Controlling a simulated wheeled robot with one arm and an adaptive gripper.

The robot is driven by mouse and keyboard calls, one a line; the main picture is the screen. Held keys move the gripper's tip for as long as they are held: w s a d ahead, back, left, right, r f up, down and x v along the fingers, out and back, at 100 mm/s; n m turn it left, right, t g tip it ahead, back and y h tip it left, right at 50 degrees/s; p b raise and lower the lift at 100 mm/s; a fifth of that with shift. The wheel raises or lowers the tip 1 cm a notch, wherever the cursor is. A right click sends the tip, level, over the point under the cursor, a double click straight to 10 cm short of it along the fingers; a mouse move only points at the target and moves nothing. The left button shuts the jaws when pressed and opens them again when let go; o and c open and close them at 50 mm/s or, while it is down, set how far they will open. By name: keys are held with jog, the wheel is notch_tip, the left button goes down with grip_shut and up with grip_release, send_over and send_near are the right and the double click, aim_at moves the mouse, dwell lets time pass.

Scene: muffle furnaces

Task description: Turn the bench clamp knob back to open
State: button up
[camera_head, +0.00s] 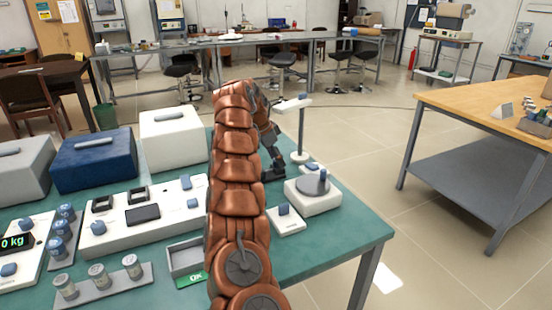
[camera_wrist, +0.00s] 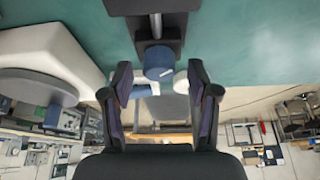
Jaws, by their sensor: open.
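The bench clamp knob (camera_wrist: 158,62) is a blue round knob with a white mark, seen in the wrist view on a grey shaft from the dark clamp (camera_wrist: 119,7). My gripper (camera_wrist: 160,88) is open, with one finger on either side of the knob's line. Gaps show on both sides, and I see no contact. In the head view, my gripper (camera_head: 272,160) is low over the right part of the green bench, partly behind my arm. I cannot make out the knob clearly there.
A white device with a grey disc (camera_head: 314,185) stands right of my gripper; it also shows in the wrist view (camera_wrist: 38,85). A white-based stand (camera_head: 300,135) rises behind it. The bench's right edge is near.

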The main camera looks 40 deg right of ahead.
jog(key=shift+c, duration=0.3)
grip_shut()
jog(key=shift+f+n+b, duration=0.15)
jog(key=shift+n+b, duration=0.15)
jog(key=shift+b, duration=0.25)
jog(key=shift+n+t+b, duration=0.3)
jog(key=shift+n+b, duration=0.2)
jog(key=shift+b, duration=0.25)
jog(key=shift+s+n+t+b, duration=0.15)
jog(key=shift+n+t+b, duration=0.25)
jog(key=shift+n+b, duration=0.6)
jog(key=n+t+b, duration=0.1)
jog(key=n, duration=0.1)
jog(key=shift+n, duration=0.4)
jog(key=shift+n+t, duration=0.6)
jog(key=shift+n, duration=0.8)
jog(key=shift+r+p, duration=0.2)
jog(key=shift+p, duration=0.1)
